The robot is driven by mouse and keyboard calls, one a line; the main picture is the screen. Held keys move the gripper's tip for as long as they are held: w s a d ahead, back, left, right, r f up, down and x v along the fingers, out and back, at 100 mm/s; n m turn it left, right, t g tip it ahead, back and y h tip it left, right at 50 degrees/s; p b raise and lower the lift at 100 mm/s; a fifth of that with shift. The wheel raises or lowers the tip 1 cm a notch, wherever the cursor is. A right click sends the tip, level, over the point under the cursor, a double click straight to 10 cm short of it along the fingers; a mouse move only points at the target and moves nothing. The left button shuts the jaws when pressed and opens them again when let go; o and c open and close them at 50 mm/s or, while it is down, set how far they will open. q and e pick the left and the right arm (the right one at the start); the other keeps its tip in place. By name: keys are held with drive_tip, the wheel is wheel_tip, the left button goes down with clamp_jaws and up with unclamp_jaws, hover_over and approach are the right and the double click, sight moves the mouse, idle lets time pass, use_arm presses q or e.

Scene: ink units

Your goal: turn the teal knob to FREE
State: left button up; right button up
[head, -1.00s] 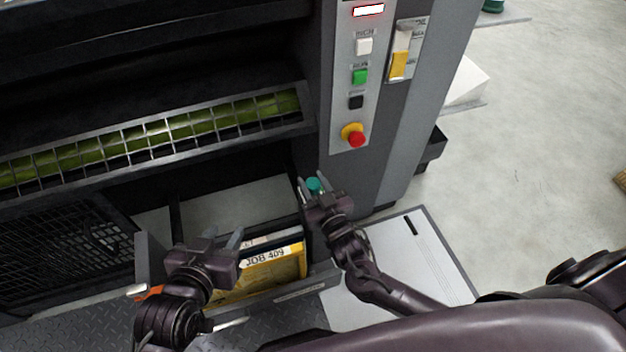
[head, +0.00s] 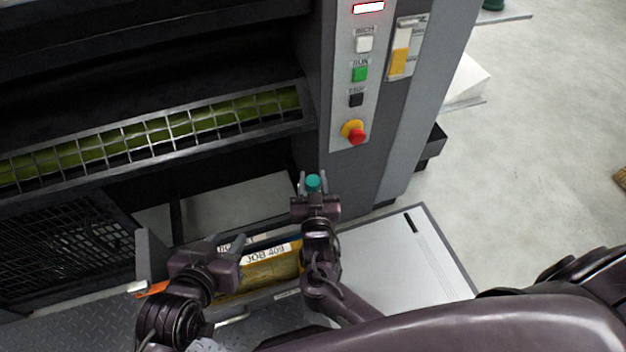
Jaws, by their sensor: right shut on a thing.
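The teal knob (head: 313,183) shows as a small round cap low on the machine, below the button panel. My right gripper (head: 314,184) is shut on it, with one finger on its left and one on its right. The knob's markings, including FREE, cannot be made out. My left gripper (head: 223,241) is apart from the knob, at the lower left. Its fingers are spread with nothing seen between them, in front of the yellow JOB 409 box (head: 273,272).
Above the knob, the panel carries a white button (head: 364,44), a green button (head: 360,74), a black button (head: 356,99) and a red stop button (head: 357,136). A barred guard (head: 150,133) crosses the machine at left. A pale plate (head: 400,270) lies at right.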

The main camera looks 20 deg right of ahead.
sight(314, 188)
drive_tip(key=o, duration=1)
drive_tip(key=shift+c, duration=0.2)
drive_tip(key=shift+s, duration=0.1)
drive_tip(key=p+v, duration=0.1)
drive_tip(key=v, duration=0.5)
drive_tip(key=shift+s, duration=0.35)
use_arm(q)
drive_tip(key=s+a+f+g+y, duration=0.2)
drive_tip(key=s+f+g, duration=0.2)
drive_tip(key=s+f, duration=0.3)
drive_tip(key=shift+g, duration=0.3)
use_arm(e)
drive_tip(key=shift+s+a, duration=0.15)
drive_tip(key=shift+s, duration=0.25)
